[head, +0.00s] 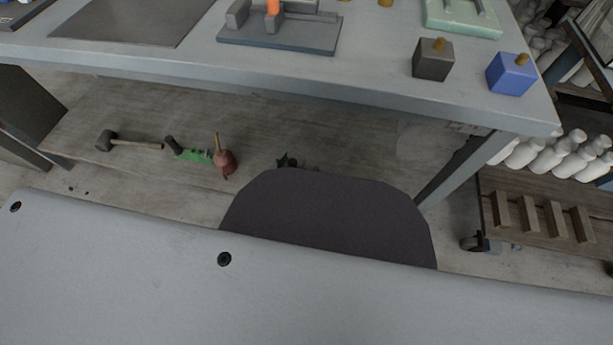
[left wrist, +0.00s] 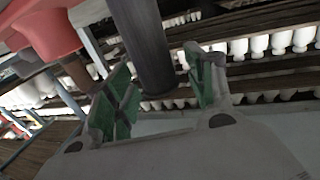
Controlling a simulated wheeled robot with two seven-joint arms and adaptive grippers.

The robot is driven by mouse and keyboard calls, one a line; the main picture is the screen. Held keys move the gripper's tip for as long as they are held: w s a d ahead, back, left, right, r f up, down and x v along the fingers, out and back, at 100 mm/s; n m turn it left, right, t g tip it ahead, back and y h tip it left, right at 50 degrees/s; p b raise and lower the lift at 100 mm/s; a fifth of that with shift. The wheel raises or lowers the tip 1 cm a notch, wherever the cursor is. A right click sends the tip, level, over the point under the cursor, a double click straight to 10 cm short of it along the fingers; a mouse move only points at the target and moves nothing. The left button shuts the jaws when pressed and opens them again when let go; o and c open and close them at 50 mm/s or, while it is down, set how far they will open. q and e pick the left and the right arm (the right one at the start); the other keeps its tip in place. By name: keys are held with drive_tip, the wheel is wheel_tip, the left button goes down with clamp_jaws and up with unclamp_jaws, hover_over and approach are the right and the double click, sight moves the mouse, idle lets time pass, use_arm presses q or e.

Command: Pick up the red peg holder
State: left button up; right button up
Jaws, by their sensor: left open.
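A small red object with a brown stick rising from it, seemingly the red peg holder (head: 225,161), is below the bench in the head view. In the left wrist view a red body (left wrist: 45,28) with a brown peg-like part fills the upper left corner, cut off by the frame edge. My left gripper (left wrist: 157,62) is open, its green-padded fingers apart. A dark cylinder (left wrist: 147,45) shows between the fingers; I cannot tell whether they touch it. The red body is beside the gripper, outside the fingers. My right gripper is not in view.
The grey bench (head: 370,82) bears a dark block (head: 433,62) and a blue block (head: 510,76), each with a peg. A mallet (head: 130,142) and a green object (head: 192,154) lie below it. A rack of white bottles (head: 550,155) stands right.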

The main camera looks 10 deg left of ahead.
use_arm(q)
drive_tip(key=shift+w, duration=0.3)
clamp_jaws()
idle(0.5)
drive_tip(key=shift+r, duration=0.1)
